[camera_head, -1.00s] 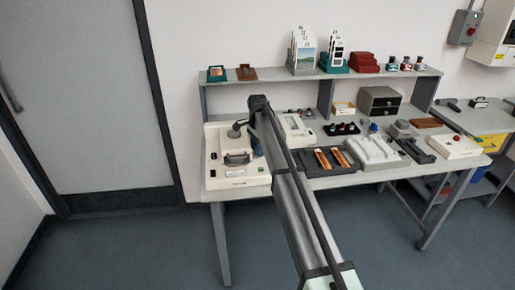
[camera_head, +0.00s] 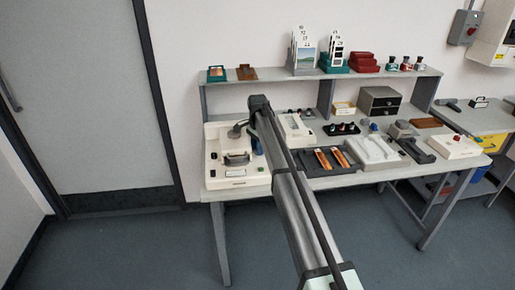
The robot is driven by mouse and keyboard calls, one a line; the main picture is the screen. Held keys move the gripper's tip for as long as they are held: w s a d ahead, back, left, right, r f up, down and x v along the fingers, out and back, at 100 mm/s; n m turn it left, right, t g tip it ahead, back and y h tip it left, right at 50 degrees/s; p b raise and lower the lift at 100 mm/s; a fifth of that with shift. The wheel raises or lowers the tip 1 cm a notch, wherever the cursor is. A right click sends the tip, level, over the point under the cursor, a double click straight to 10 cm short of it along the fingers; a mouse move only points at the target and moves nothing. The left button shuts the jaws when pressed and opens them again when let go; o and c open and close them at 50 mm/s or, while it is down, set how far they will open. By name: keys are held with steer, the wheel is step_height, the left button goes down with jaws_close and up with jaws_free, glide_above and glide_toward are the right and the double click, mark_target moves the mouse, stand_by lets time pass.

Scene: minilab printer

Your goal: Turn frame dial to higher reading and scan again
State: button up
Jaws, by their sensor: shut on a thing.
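A cream printer unit (camera_head: 215,180) stands at the left end of the bench. It has a dark handle or carrier (camera_head: 237,159) on its front part, a small red button and a green button (camera_head: 261,168). My gripper (camera_head: 238,131) is small and dark at the back of this unit, left of my arm's end. It is shut on a part there, which looks like the dial. My wrist and fingers cover that part, so the dial's reading cannot be made out. A cream device with a pale panel (camera_head: 295,124) stands just right of my arm.
Copper-coloured strips lie in a dark tray (camera_head: 313,171) right of my arm. A white device (camera_head: 375,153), a dark drawer box (camera_head: 380,101) and a cream box with a red button (camera_head: 455,146) stand further right. The shelf above holds cards (camera_head: 304,50) and bottles.

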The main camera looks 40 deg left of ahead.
steer(key=o, duration=1.1)
steer(key=shift+c, duration=0.2)
steer(key=shift+m, duration=0.3)
